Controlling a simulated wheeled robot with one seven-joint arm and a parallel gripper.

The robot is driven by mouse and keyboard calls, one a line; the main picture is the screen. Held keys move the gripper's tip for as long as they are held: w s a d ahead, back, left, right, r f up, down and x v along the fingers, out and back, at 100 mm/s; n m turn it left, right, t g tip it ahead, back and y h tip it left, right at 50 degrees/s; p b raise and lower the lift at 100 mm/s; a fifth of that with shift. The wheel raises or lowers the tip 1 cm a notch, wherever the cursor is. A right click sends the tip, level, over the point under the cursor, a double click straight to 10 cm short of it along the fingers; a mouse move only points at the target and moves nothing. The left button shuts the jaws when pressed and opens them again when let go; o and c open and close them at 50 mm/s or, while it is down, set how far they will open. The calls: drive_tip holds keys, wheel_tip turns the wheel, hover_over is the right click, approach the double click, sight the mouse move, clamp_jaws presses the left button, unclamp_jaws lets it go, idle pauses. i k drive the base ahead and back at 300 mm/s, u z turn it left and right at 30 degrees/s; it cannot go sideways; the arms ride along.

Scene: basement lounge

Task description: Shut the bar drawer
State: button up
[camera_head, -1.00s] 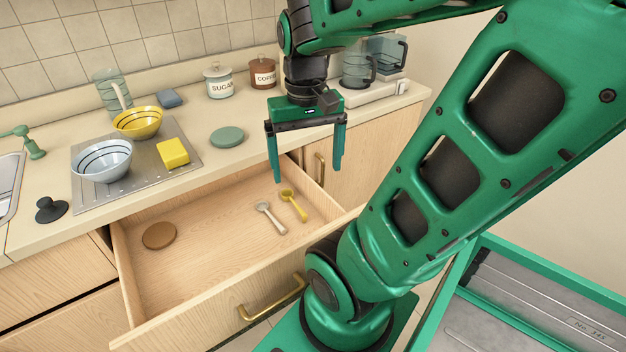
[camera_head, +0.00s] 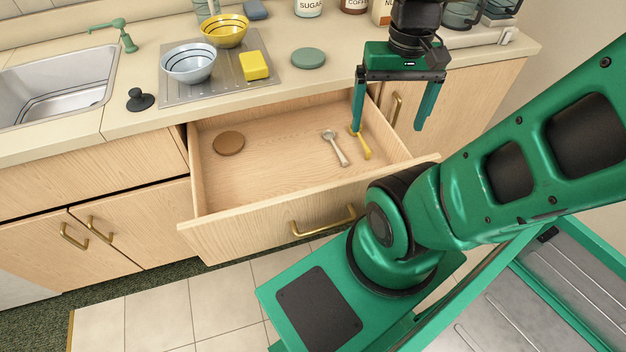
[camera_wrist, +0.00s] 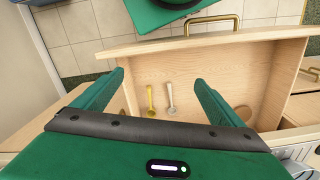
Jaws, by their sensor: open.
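The bar drawer (camera_head: 270,177) is pulled well out from under the counter, with a brass handle (camera_head: 323,221) on its light wood front. In it lie a brown round disc (camera_head: 229,143), a grey-handled spoon (camera_head: 336,150) and a yellow spoon (camera_head: 361,145). My gripper (camera_head: 392,128) is open and empty, pointing down above the drawer's right end. In the wrist view the spoons show between the fingers of my gripper (camera_wrist: 158,85), and the drawer's handle (camera_wrist: 212,20) shows beyond them. The fingers appear apart from the drawer, though the exact height is hard to tell.
On the counter (camera_head: 170,115) are a blue bowl (camera_head: 188,63), a yellow bowl (camera_head: 225,30), a yellow sponge (camera_head: 254,66), a green disc (camera_head: 308,58) and a black stopper (camera_head: 140,99). A sink (camera_head: 55,90) is at left. Tiled floor (camera_head: 160,315) lies free before the cabinets.

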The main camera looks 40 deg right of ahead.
sight(287, 184)
drive_tip(key=k, duration=1.25)
drive_tip(key=z, duration=0.45)
drive_tip(key=i, duration=0.8)
